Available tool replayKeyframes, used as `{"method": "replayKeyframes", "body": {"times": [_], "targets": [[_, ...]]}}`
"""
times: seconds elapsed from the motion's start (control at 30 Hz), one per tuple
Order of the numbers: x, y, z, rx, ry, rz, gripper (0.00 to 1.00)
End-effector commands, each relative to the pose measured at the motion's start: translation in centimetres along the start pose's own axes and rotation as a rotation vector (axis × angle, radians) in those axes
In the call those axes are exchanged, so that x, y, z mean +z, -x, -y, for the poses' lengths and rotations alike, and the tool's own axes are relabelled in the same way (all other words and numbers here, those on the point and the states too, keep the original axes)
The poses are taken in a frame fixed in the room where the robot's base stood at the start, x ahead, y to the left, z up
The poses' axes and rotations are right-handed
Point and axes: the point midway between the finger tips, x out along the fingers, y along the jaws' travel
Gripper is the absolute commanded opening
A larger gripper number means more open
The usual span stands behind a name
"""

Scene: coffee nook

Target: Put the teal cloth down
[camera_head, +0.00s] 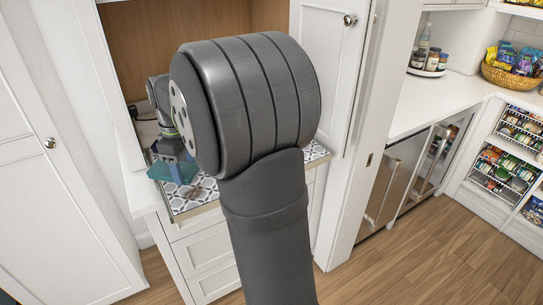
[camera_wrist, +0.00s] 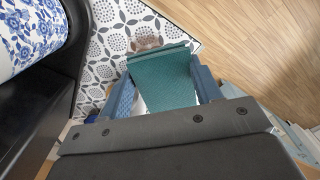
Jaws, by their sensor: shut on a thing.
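The teal cloth (camera_wrist: 162,80) is between the two blue fingers of my gripper (camera_wrist: 165,92) in the wrist view, close to the patterned tray or mat (camera_wrist: 122,35). I cannot tell whether the cloth touches the patterned surface. In the head view the cloth (camera_head: 173,170) shows at the left end of the patterned surface (camera_head: 200,196), under my gripper (camera_head: 170,150). My own arm hides much of that surface and the middle of the counter.
A blue-and-white floral container (camera_wrist: 30,32) stands beside a black object (camera_wrist: 45,100) at left in the wrist view. A brown patch (camera_wrist: 146,43) shows just beyond the cloth. The wooden floor (camera_wrist: 250,45) lies past the counter edge. An open white cabinet door (camera_head: 330,60) stands at right.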

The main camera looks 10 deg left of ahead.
Motion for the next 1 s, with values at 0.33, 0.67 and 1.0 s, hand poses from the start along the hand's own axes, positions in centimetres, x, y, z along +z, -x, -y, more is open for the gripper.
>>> {"method": "replayKeyframes", "body": {"times": [0.33,0.67,1.0], "targets": [[5.3,1.7,2.5,0.003,0.047,-0.002,0.33],[12.9,3.5,3.3,0.0,0.09,-0.001,0.33],[20.5,3.3,-3.2,0.0,0.1,-0.001,0.33]]}}
